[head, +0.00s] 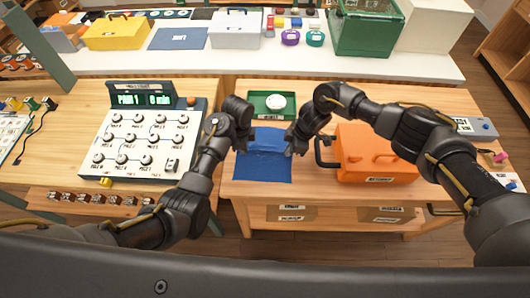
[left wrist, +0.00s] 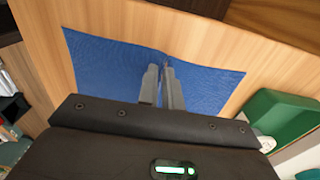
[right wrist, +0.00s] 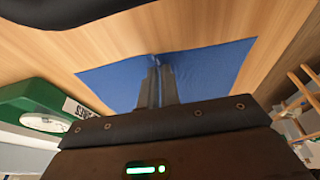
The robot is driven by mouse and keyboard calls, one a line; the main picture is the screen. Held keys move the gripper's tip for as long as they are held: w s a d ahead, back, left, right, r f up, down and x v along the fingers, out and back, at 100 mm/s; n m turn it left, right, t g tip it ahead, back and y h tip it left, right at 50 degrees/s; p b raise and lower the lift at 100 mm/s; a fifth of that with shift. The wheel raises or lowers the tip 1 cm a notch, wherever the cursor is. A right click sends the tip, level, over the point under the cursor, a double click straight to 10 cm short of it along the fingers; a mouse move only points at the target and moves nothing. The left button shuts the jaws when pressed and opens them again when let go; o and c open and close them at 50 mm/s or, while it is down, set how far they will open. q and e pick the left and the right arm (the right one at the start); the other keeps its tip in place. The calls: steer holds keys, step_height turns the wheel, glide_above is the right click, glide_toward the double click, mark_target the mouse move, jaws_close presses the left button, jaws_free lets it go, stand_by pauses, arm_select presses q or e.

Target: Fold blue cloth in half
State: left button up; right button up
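The blue cloth (head: 263,170) lies on the wooden table, with a raised crease running across it between my two grippers. My left gripper (head: 243,147) is at the cloth's left side, and my right gripper (head: 291,149) is at its right side. In the left wrist view the fingers (left wrist: 163,82) are close together over the cloth (left wrist: 110,70), which rises in a ridge at their tips. In the right wrist view the fingers (right wrist: 157,82) are together on a bunched bit of the cloth (right wrist: 205,70). The fingertips hide the exact pinch points.
A green tray (head: 258,115) with a white round item stands just behind the cloth. An orange toolbox (head: 375,158) is close to the right gripper. A white dial panel (head: 140,142) lies to the left. The table's front edge is just before the cloth.

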arm_select(q)
jaws_close()
arm_select(e)
jaws_close()
